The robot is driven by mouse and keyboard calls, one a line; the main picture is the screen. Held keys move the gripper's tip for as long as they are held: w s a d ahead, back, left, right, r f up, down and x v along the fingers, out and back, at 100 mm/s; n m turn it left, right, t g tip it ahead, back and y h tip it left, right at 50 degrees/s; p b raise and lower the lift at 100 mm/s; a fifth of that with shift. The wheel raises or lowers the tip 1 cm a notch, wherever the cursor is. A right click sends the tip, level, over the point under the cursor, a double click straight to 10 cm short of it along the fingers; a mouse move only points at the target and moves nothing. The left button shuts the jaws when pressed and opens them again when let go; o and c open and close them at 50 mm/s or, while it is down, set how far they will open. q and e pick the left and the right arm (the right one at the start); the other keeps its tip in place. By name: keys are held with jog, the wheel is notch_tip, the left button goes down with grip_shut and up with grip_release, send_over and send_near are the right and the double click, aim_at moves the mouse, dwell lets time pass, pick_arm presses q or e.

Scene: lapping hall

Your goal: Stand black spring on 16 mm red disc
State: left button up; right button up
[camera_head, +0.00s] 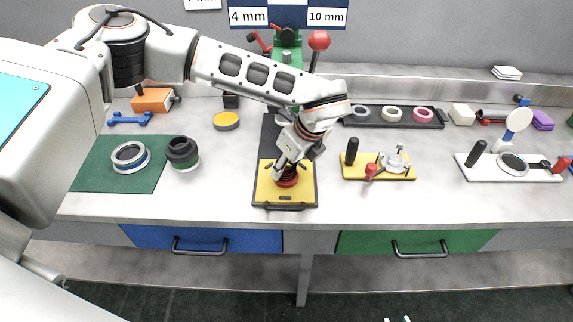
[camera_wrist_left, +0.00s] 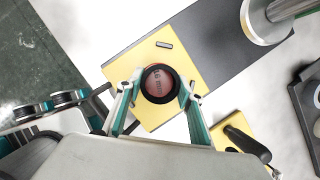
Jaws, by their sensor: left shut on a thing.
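My left gripper (camera_head: 286,166) points down over a yellow plate (camera_head: 265,192) and is shut on the black spring (camera_head: 289,168). In the left wrist view the spring (camera_wrist_left: 146,84) shows as a dark ring between the fingertips (camera_wrist_left: 157,97). The red disc (camera_head: 288,182) is directly below it on the yellow plate. Through the ring the disc's red face (camera_wrist_left: 161,83) shows, with a printed "16 mm" marking. The spring looks upright and about centred over the disc. Whether it touches the disc I cannot tell. My right gripper is not in view.
A yellow plate with a black post and clamp (camera_head: 397,173) stands close on the right. A green mat (camera_head: 95,180) with a ring and a dark cylinder (camera_head: 183,152) lies left. A green press (camera_head: 287,52) stands behind. The bench front edge is near the plate.

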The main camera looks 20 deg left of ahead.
pick_arm(q)
jog(key=shift+f, duration=0.2)
jog(key=o, duration=1)
jog(key=shift+r, duration=0.5)
jog(key=v, duration=1.1)
jog(key=shift+d+r, duration=0.15)
jog(key=shift+d, duration=0.05)
jog(key=shift+s, duration=0.15)
